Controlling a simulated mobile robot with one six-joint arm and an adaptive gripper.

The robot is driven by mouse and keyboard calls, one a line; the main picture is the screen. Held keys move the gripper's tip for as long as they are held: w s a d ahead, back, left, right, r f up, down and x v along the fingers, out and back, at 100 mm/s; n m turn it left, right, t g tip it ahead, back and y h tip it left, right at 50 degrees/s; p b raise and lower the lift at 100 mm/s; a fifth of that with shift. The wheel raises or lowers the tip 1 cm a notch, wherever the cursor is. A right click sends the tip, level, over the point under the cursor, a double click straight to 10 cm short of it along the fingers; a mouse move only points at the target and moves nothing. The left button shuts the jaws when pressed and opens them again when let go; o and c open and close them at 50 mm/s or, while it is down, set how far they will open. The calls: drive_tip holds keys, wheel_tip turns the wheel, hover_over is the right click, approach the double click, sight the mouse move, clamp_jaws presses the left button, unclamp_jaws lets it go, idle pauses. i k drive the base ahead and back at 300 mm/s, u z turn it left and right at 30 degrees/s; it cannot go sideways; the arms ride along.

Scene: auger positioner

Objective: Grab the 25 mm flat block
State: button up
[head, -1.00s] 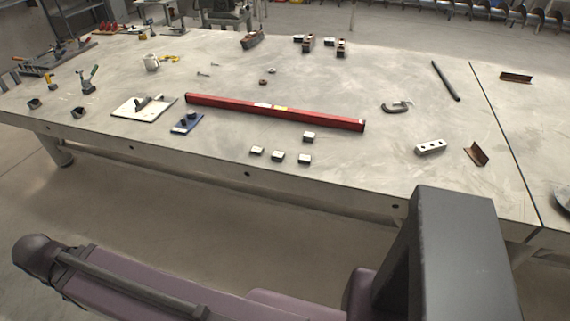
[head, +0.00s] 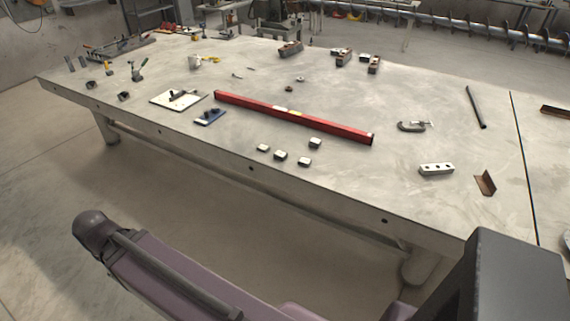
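Several small pale blocks lie on the large workbench near its front edge. Three stand in a rough row: a left block (head: 263,148), a middle block (head: 280,155) and a right block (head: 304,161). Another block (head: 315,142) lies just behind them, near the red level. I cannot tell from this view which one is 25 mm. My arm shows at the bottom of the head view, in front of and below the bench. My gripper's fingers are not visible, and nothing of my arm touches the blocks.
A long red level (head: 290,117) lies behind the blocks. A white block with holes (head: 436,169), a rusty angle piece (head: 485,183) and a clamp (head: 415,126) lie to the right. The bench front edge (head: 330,206) is clear.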

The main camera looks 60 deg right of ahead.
sight(280, 156)
drive_tip(key=k, duration=1.25)
drive_tip(key=z, duration=1.95)
drive_tip(key=i, duration=0.6)
drive_tip(key=u, duration=0.25)
